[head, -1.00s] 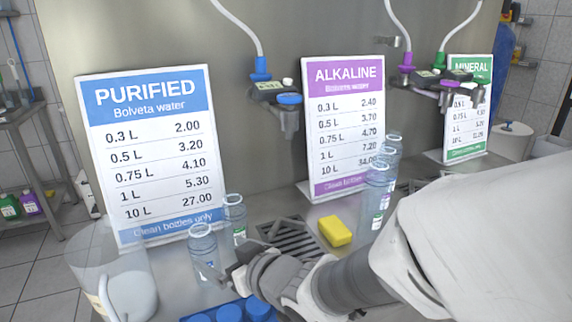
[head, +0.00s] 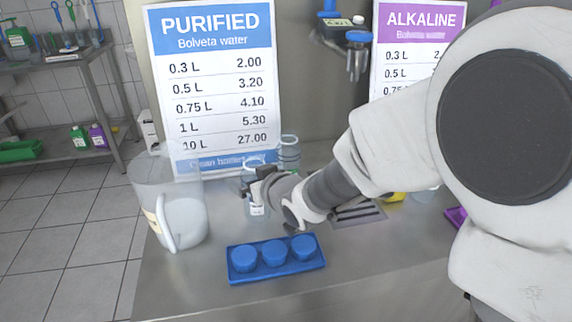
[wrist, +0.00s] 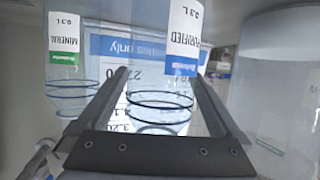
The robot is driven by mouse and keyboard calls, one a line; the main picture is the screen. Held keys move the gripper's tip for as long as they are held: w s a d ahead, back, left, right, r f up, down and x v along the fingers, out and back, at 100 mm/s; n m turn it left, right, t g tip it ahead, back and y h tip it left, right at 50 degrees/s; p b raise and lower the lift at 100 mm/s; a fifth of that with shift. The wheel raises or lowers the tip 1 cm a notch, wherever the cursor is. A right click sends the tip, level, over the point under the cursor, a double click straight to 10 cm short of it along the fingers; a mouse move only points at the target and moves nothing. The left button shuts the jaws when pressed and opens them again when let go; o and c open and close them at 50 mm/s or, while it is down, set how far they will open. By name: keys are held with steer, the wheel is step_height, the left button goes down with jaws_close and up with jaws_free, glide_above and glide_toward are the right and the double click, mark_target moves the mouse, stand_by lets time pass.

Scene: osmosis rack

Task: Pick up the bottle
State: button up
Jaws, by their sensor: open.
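A clear 0.3 L bottle with a blue "PURIFIED" label (wrist: 184,38) stands on the steel counter. In the wrist view, its ringed body shows between the two fingers of my gripper (wrist: 161,78). In the head view, my gripper (head: 258,184) covers part of this bottle (head: 257,209), whose lower part shows below it. The fingers are apart on either side of it; I cannot tell if they touch it. A second clear bottle with a green "MINERAL" label (wrist: 64,42) is beside it, and also shows behind in the head view (head: 289,154).
A clear pitcher (head: 170,205) stands left of the bottle. A blue tray (head: 300,267) with three blue caps lies in front. A PURIFIED price sign (head: 217,90) stands behind. A yellow sponge (head: 394,197) is partly hidden by my arm. The front left counter is bare.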

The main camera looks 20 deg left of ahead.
steer(key=shift+c, duration=0.3)
steer(key=c, duration=1.2)
